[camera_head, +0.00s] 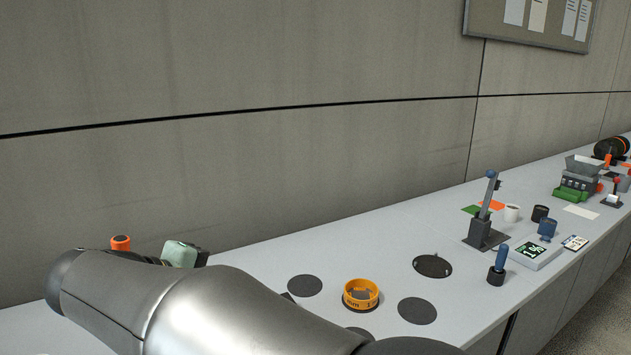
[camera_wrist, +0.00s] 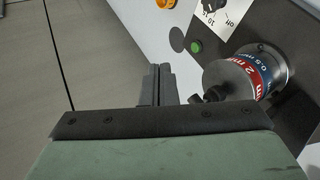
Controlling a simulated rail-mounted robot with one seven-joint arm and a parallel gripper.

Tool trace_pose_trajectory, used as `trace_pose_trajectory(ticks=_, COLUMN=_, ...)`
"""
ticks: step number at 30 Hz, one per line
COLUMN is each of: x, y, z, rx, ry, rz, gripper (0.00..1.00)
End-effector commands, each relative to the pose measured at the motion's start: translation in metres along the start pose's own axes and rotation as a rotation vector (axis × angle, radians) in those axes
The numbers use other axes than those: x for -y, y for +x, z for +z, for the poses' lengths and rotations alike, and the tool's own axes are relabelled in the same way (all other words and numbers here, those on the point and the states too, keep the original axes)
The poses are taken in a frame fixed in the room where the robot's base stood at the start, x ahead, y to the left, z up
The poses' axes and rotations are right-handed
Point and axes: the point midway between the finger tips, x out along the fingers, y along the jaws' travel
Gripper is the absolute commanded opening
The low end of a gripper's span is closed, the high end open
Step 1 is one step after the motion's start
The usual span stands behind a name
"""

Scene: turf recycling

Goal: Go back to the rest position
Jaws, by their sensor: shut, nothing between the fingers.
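My gripper (camera_wrist: 158,86) is in the middle of the wrist view, its two dark fingers shut together with nothing between them. The fingers are close to the left of a metal cylinder (camera_wrist: 240,80) with a red and blue label; I cannot tell whether they touch. In the head view, my arm crosses the lower left, and the pale green gripper body (camera_head: 180,253) shows behind it near the wall. The fingers cannot be made out there.
An orange ring (camera_head: 360,294) stands on the bench (camera_head: 395,255) among dark discs. A lever device (camera_head: 482,225), a blue-handled tool (camera_head: 499,265) and a scale (camera_head: 535,252) are to the right. A green button (camera_wrist: 196,46) and dial (camera_wrist: 212,6) are near the cylinder. The wall (camera_head: 250,170) runs behind.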

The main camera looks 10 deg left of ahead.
Motion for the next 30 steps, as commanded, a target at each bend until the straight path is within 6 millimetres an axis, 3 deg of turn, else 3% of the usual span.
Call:
trace_pose_trajectory(ticks=1, x=-0.011, y=0.029, z=0.03, rx=0.059, ry=0.023, rz=-0.067, gripper=0.0)
trace_pose_trajectory(ticks=3, x=-0.013, y=0.063, z=0.072, rx=0.129, ry=0.06, rz=-0.171, gripper=0.0)
trace_pose_trajectory(ticks=7, x=-0.006, y=0.111, z=0.16, rx=0.253, ry=0.174, rz=-0.377, gripper=0.0)
trace_pose_trajectory(ticks=11, x=0.019, y=0.134, z=0.252, rx=0.361, ry=0.364, rz=-0.585, gripper=0.0)
trace_pose_trajectory(ticks=12, x=0.029, y=0.135, z=0.277, rx=0.387, ry=0.434, rz=-0.643, gripper=0.0)
trace_pose_trajectory(ticks=15, x=0.057, y=0.132, z=0.329, rx=0.441, ry=0.62, rz=-0.762, gripper=0.0)
trace_pose_trajectory(ticks=18, x=0.082, y=0.124, z=0.361, rx=0.473, ry=0.791, rz=-0.84, gripper=0.0)
trace_pose_trajectory(ticks=21, x=0.101, y=0.118, z=0.38, rx=0.491, ry=0.919, rz=-0.882, gripper=0.0)
trace_pose_trajectory(ticks=25, x=0.113, y=0.114, z=0.389, rx=0.501, ry=1.005, rz=-0.905, gripper=0.0)
trace_pose_trajectory(ticks=30, x=0.114, y=0.114, z=0.389, rx=0.502, ry=1.013, rz=-0.907, gripper=0.0)
